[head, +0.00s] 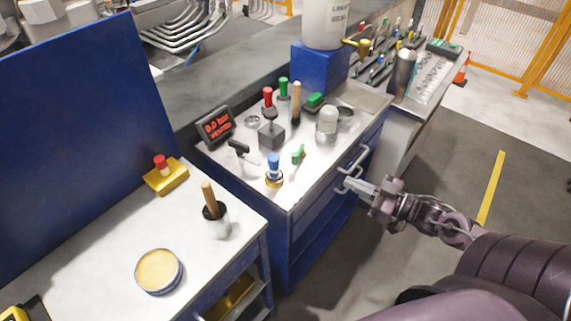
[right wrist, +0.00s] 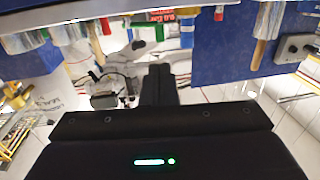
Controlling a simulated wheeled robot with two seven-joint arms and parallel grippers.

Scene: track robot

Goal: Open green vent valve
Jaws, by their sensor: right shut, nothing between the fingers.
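A small green valve handle (head: 298,154) stands near the front edge of the blue cabinet's pale worktop (head: 318,170). A second green handle (head: 315,100) lies further back, and a green-topped knob (head: 283,86) stands beside a red one. I cannot tell from a label which green part is the vent valve. A display (head: 215,126) on the worktop reads 0.0 bar, VENTED. My right gripper (head: 349,184) is shut and empty, in front of the cabinet by the drawer handles, apart from the green handles. In the right wrist view its dark fingers (right wrist: 160,84) show. My left gripper is not in view.
Close around the front green handle are a blue-topped fitting (head: 274,170), a black lever (head: 240,150) and a clear dome (head: 327,122). A drawer handle (head: 356,161) juts out near my right gripper.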

